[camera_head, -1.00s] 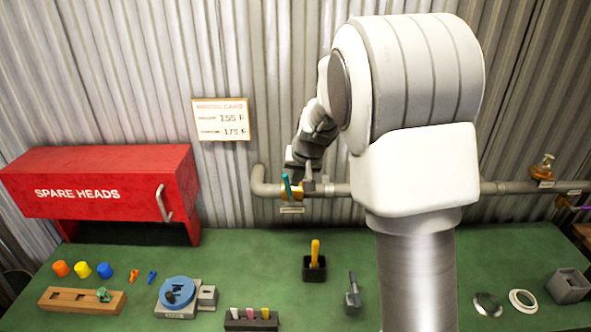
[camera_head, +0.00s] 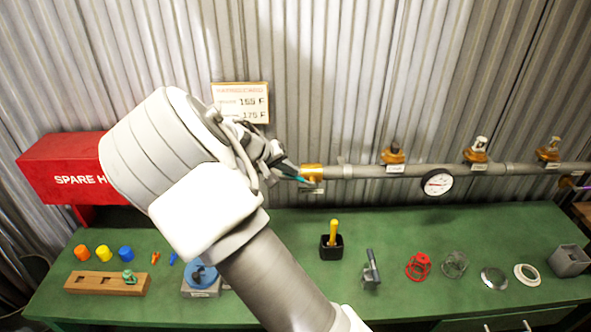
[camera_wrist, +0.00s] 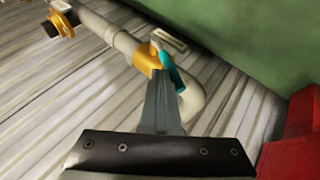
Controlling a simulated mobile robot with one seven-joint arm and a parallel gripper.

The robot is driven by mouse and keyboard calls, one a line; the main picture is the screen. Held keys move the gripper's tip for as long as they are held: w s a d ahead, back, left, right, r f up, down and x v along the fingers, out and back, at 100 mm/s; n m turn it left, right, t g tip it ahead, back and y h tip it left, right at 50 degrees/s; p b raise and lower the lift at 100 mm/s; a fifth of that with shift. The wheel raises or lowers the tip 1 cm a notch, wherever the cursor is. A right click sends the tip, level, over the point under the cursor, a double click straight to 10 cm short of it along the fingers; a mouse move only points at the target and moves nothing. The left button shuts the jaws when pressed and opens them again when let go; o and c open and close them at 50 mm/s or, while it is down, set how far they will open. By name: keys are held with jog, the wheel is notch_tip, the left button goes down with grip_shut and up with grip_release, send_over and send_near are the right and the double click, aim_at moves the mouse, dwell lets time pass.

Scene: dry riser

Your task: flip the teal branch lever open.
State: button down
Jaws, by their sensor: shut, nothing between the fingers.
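The teal branch lever (camera_head: 293,178) sits on a brass valve body (camera_head: 313,172) at the left part of the wall pipe. It points left from the valve, roughly along the pipe. In the wrist view, the teal lever (camera_wrist: 172,68) runs beside the brass body (camera_wrist: 146,60) and along the pipe. My gripper (camera_head: 282,168) is shut and empty, close to the lever from the left. In the wrist view, my shut fingers (camera_wrist: 159,85) end right by the lever; I cannot tell whether they touch it. My arm hides the pipe's left end in the head view.
A grey pipe (camera_head: 370,171) runs along the corrugated wall with several brass fittings and a gauge (camera_head: 437,183). A red box (camera_head: 62,168) is at left. A sign (camera_head: 240,102) hangs above.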

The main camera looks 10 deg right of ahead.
jog(key=f+h+b, duration=0.1)
jog(key=a+f+n+h+b, duration=0.1)
jog(key=b, duration=0.1)
jog(key=a+f+h+b, duration=0.1)
jog(key=f+h, duration=0.1)
jog(key=shift+w+a+b, duration=0.2)
jog(key=shift+w+b, duration=0.05)
jog(key=shift+b, duration=0.1)
jog(key=shift+s+a+f, duration=0.1)
jog(key=shift+a+f, duration=0.05)
jog(key=shift+f, duration=0.1)
dwell(0.3)
